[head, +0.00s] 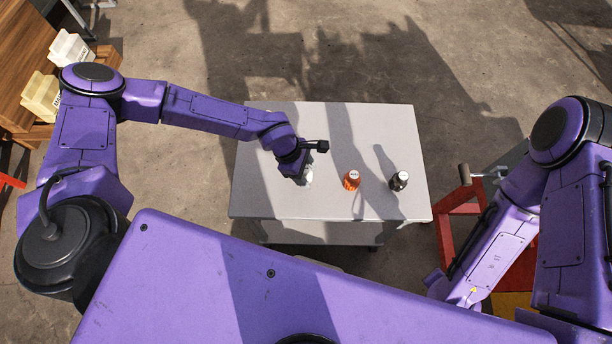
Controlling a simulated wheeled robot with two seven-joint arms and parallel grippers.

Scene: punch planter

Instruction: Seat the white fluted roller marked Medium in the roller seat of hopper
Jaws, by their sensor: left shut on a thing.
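My left gripper (304,172) reaches down over the left half of the grey table. It is shut on the white roller (308,178), which shows only as a small pale patch beneath the fingers. Its fluting and marking cannot be read, and I cannot tell whether it touches the tabletop. An orange roller (351,181) and a black roller (399,181), both with white tops, stand upright to the right of the gripper. My right gripper is out of view. I cannot make out the hopper or its roller seat for certain.
The grey table (270,120) is clear at its back and front. A red frame (460,212) with a crank handle stands close to its right edge. At upper left, a wooden bench (30,65) stands by a white bin (70,48) and a cream bin (42,97).

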